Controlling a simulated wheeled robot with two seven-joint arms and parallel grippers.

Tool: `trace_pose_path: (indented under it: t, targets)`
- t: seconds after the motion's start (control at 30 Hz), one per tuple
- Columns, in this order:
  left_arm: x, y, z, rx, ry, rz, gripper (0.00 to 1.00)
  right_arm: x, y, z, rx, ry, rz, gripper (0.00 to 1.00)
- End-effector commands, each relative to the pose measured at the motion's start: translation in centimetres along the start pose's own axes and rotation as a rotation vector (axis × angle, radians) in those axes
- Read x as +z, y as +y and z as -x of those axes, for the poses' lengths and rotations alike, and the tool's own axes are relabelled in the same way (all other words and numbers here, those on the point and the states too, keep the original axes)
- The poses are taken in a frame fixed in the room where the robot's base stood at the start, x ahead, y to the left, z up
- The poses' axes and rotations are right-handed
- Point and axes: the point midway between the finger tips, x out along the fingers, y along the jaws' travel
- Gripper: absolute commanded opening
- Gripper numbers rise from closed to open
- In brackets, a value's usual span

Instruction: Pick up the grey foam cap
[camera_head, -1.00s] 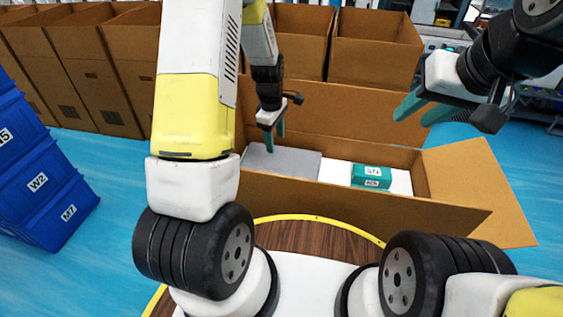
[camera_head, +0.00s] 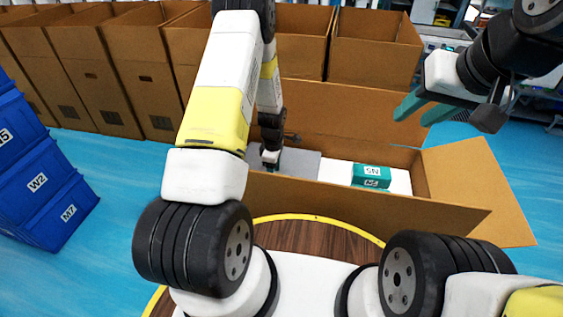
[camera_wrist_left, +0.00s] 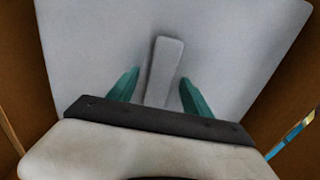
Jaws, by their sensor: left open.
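The grey foam cap (camera_head: 305,166) lies in the left part of the open cardboard box. In the left wrist view the cap (camera_wrist_left: 230,50) is a flat grey slab with a narrow raised bar in its middle. My left gripper (camera_head: 271,168) points down at the cap, and its arm hides part of the cap's left side in the head view. In the left wrist view its two green fingers (camera_wrist_left: 158,84) are open, one on each side of the bar. I cannot tell whether they touch it. My right gripper (camera_head: 418,110) hangs open and empty above the box's right side.
The cardboard box (camera_head: 370,208) has walls around the cap and raised or spread flaps. A green and white small carton (camera_head: 371,176) sits on a white surface right of the cap. Blue crates (camera_head: 38,180) stand at the left. Several empty cardboard boxes (camera_head: 375,47) line the back.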

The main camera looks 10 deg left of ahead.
Motion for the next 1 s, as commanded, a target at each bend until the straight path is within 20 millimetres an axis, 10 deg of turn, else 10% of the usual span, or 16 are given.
trace_pose_path:
  t: [0.2, 0.5, 1.0]
  targets:
    - [-0.01, 0.03, -0.03, 0.001, 0.0, 0.0, 0.58, 0.0, 0.0, 0.0, 0.0, 0.0, 0.0, 0.36]
    - [-0.02, 0.03, 0.0, 0.001, 0.0, 0.0, 0.0, 0.0, 0.0, 0.0, 0.0, 0.0, 0.0, 0.36]
    - [-0.02, 0.04, 0.02, 0.001, 0.0, 0.0, 0.0, 0.0, 0.0, 0.0, 0.0, 0.0, 0.0, 0.36]
